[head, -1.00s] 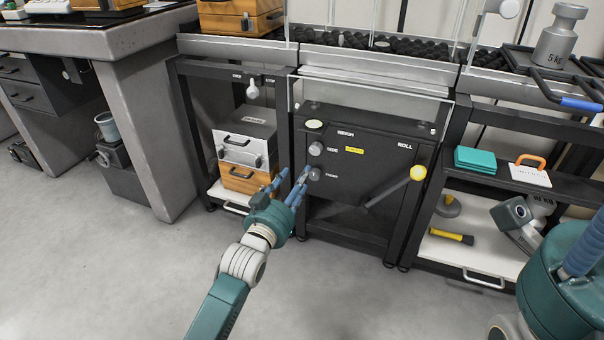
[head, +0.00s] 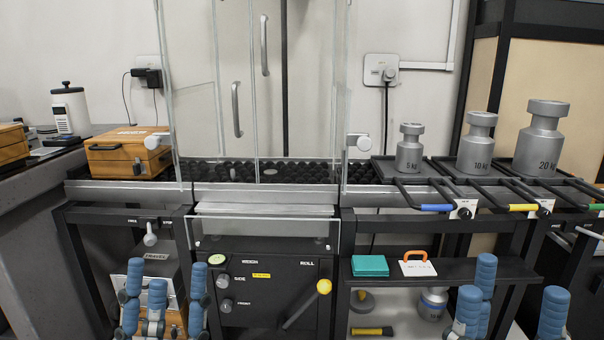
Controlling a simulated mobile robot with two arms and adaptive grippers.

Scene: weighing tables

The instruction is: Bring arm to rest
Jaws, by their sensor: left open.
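My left gripper (head: 172,288) is at the lower left of the head view, with its blue fingers pointing up and spread apart. It is open and nothing shows between the fingers. It is in front of the lower shelf, left of the black control panel (head: 262,300). My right gripper (head: 518,295) is at the lower right, also with blue fingers up and apart, and looks empty. It is in front of the right-hand shelf. The wrists and most of both arms are below the picture edge.
The panel carries knobs and a yellow-tipped lever (head: 324,286). A glass enclosure (head: 205,95) stands above it. Several grey weights (head: 478,145) stand on trays with handles at right. A wooden box (head: 128,152) is at left. A teal box (head: 369,265) sits on the right shelf.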

